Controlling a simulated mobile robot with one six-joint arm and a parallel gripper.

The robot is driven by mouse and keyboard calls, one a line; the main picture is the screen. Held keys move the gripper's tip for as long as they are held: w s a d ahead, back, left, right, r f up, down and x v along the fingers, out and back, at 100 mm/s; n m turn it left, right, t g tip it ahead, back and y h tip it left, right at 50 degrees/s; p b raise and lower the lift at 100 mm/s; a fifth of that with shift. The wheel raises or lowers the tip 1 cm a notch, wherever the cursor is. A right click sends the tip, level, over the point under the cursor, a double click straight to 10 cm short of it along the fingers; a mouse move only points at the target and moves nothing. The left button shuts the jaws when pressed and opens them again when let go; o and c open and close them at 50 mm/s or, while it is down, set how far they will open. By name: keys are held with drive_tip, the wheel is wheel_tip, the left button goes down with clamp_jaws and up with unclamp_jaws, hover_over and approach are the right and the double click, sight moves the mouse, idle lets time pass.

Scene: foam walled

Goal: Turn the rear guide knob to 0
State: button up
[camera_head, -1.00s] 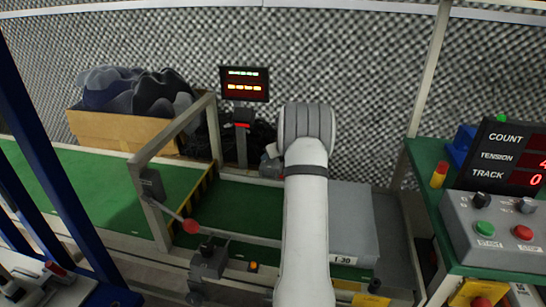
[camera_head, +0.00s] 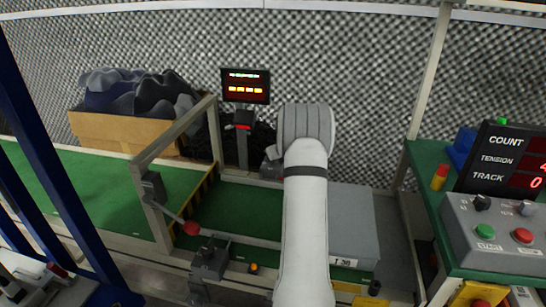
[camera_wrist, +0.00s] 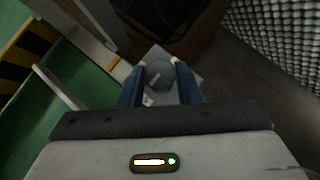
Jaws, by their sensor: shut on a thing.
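In the wrist view a grey, faceted knob (camera_wrist: 180,77) with a pale mark sits on a light grey plate (camera_wrist: 158,53). My gripper (camera_wrist: 161,74) has its two blue fingers on either side of the knob and is shut on it. The scale and the pointer's reading cannot be made out. In the head view my white arm reaches over the green belt (camera_head: 245,207) to the far side. It hides most of my gripper and the knob there.
A monitor (camera_head: 245,86) on a post stands left of my arm, its digits too small to read. A metal frame with a red-ended lever (camera_head: 191,228) stands over the belt. A control box (camera_head: 497,238) is at right.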

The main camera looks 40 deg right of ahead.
drive_tip(key=m+h+p, duration=0.2)
drive_tip(key=shift+w+a+r+m+g+p, duration=0.1)
drive_tip(key=shift+a+r+m+g+p, duration=0.1)
drive_tip(key=shift+a+m+g+p, duration=0.15)
drive_tip(key=shift+f+m+g+h+p, duration=0.15)
drive_tip(key=shift+m+g+h+p, duration=0.1)
drive_tip(key=shift+m+h+p, duration=0.55)
drive_tip(key=shift+m+g+h+p, duration=0.3)
drive_tip(key=shift+m+p, duration=0.2)
drive_tip(key=shift+m, duration=0.25)
drive_tip(key=shift+m+h+p, duration=0.3)
drive_tip(key=shift+m+p, duration=0.1)
drive_tip(key=shift+p, duration=0.1)
drive_tip(key=m+p, duration=0.1)
drive_tip(key=m+g+h+p, duration=0.1)
drive_tip(key=m+g+p, duration=0.1)
drive_tip(key=p, duration=0.1)
drive_tip(key=shift+w+a+r+h, duration=0.15)
drive_tip(key=shift+w+r+h, duration=0.05)
drive_tip(key=shift+r+h, duration=0.1)
drive_tip(key=m+g+p, duration=0.1)
drive_tip(key=m+g+h+p, duration=0.1)
drive_tip(key=m+p, duration=0.1)
drive_tip(key=shift+w+f+m+g, duration=0.15)
drive_tip(key=shift+m+g, duration=0.15)
drive_tip(key=shift+w+f+m+g+h+p, duration=0.15)
drive_tip(key=shift+m+g+h+p, duration=0.15)
drive_tip(key=shift+m+g+p, duration=1.15)
drive_tip(key=shift+m+b, duration=0.35)
drive_tip(key=shift+b, duration=0.1)
